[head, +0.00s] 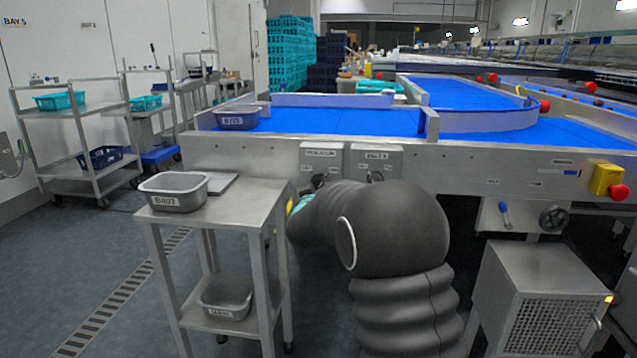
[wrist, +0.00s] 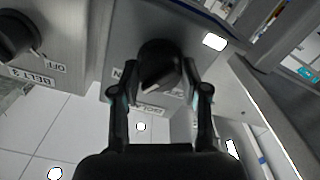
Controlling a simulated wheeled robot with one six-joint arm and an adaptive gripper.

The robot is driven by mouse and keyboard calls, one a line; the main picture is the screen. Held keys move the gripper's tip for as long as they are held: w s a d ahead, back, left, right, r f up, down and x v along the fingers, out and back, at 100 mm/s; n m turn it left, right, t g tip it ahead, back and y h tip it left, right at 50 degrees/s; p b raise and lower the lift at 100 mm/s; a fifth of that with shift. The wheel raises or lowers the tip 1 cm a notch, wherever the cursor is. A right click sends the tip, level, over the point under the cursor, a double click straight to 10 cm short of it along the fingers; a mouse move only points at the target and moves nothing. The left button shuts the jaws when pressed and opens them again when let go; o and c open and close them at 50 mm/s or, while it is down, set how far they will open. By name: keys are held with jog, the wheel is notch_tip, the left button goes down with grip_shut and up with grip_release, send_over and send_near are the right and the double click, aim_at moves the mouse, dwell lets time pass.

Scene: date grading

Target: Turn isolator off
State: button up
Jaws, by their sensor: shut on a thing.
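Two grey switch boxes are fixed to the conveyor's front side, each with a black rotary knob. The box around that knob (wrist: 125,35) carries partly covered labels. The other box's knob (wrist: 15,35) is free, with OFF beside it.
A steel side table (head: 250,195) stands left of my arm with a grey tub (head: 173,192) on top and another tub below. A steel cabinet (head: 540,275) stands to the right. The blue conveyor (head: 340,120) runs behind the boxes.

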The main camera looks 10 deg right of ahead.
jog(key=shift+n+p, duration=0.95)
jog(key=shift+n, duration=6.75)
jog(key=o, duration=1.1)
jog(key=shift+o, duration=0.2)
jog(key=v, duration=1.2)
jog(key=shift+r, duration=0.1)
